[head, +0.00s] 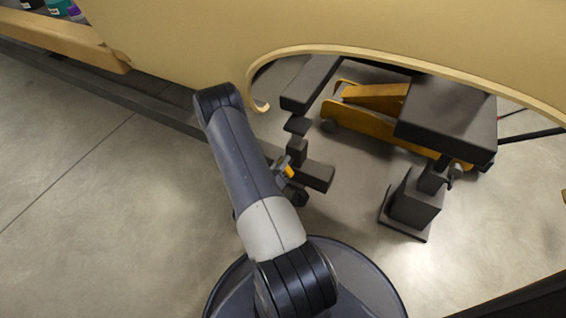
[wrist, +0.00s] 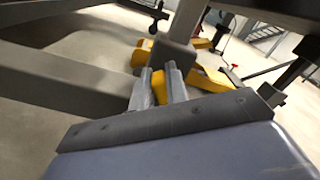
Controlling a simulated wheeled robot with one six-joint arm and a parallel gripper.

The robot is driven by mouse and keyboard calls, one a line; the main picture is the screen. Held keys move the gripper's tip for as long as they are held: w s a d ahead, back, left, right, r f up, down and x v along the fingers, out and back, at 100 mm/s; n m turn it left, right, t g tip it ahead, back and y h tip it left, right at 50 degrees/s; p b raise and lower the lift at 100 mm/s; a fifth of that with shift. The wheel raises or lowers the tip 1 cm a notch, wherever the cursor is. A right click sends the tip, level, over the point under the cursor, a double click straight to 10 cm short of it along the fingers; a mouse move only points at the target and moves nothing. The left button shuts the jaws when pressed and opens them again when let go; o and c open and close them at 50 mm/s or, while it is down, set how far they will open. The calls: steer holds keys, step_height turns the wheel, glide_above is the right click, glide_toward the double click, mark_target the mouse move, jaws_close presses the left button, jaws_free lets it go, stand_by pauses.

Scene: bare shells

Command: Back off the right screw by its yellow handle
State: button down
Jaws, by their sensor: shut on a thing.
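My gripper (wrist: 160,86) is shut on a small yellow handle (wrist: 159,88), which shows between its two grey fingers in the wrist view. In the head view a bit of the yellow handle (head: 289,172) shows beside my gripper (head: 284,168), just right of my arm. It is close to a dark grey beam and post. My arm and the fingers hide part of the handle. I cannot make out the screw itself clearly.
A beige shell panel (head: 200,45) with a rounded opening lies above my arm. Inside it are a dark support arm (head: 312,82), a grey block on a stand (head: 447,115) and a yellow-orange wheeled frame (head: 375,130). The concrete floor at left is clear.

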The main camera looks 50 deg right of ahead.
steer(key=shift+s+d+f+n+b, duration=0.2)
steer(key=shift+f+n, duration=0.65)
steer(key=shift+n, duration=3.7)
steer(key=shift+s+a+f+n+b, duration=0.2)
steer(key=shift+f+n, duration=0.7)
steer(key=shift+n, duration=3.7)
steer(key=shift+s+d+f+n, duration=0.25)
steer(key=shift+f+n, duration=0.6)
steer(key=shift+n, duration=3.7)
steer(key=c, duration=1.4)
jaws_free()
steer(key=p+v, duration=0.2)
steer(key=v, duration=0.9)
steer(key=shift+p, duration=0.35)
